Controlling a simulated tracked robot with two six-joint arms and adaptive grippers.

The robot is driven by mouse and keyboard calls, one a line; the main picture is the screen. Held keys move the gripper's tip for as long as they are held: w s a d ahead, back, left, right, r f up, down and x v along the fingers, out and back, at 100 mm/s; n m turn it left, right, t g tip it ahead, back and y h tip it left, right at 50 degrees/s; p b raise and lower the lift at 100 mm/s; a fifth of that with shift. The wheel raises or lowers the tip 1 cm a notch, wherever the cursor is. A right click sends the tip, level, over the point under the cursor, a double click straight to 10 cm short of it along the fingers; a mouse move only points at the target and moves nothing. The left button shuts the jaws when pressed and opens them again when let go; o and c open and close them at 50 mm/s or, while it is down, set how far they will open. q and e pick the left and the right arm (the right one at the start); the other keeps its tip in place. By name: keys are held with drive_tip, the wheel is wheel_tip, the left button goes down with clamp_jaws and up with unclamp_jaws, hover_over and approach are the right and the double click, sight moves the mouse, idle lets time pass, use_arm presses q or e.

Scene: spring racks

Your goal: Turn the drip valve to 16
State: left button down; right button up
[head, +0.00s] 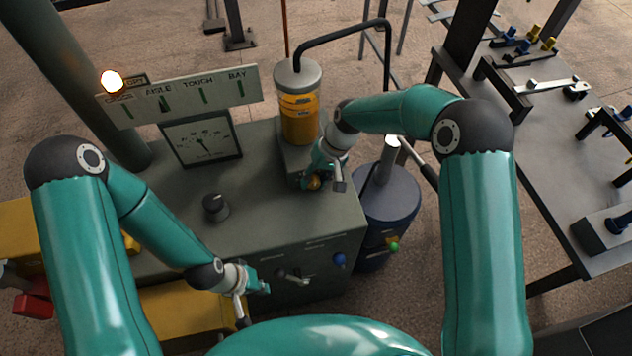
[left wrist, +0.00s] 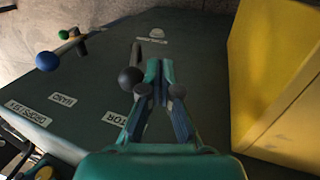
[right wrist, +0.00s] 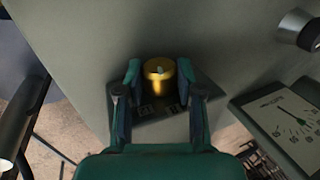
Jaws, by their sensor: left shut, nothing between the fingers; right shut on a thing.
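The drip valve, a small brass knob (head: 313,183), sits on the grey cabinet top below the oil glass. In the right wrist view the brass knob (right wrist: 159,72) has a pale mark on its top and stands between my fingers. My right gripper (head: 317,172) is shut on this knob. The dial gauge (head: 201,138) stands at the back of the cabinet; its needle shows, but I cannot read its numbers surely. My left gripper (head: 262,288) is shut and empty near the cabinet front, close to a black-balled lever (left wrist: 130,77).
The oil glass (head: 299,105) stands behind the valve. A black knob (head: 216,207) is on the cabinet top. A sign board (head: 185,95) with a glowing lamp (head: 111,82) is behind the gauge. A dark blue drum (head: 387,200) stands right; a workbench (head: 540,130) lies beyond.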

drive_tip(key=y+b, duration=0.1)
drive_tip(key=b, duration=0.1)
drive_tip(key=f+y+b, duration=0.1)
drive_tip(key=b, duration=0.1)
drive_tip(key=shift+d, duration=0.3)
drive_tip(key=shift+r+g+y+b, duration=0.2)
drive_tip(key=shift+g+y+b, duration=0.1)
drive_tip(key=shift+y+b, duration=0.3)
drive_tip(key=shift+r, duration=0.2)
drive_tip(key=o, duration=1.2)
drive_tip(key=v, duration=1.1)
drive_tip(key=shift+w+d+r, duration=0.1)
drive_tip(key=shift+d+r, duration=0.2)
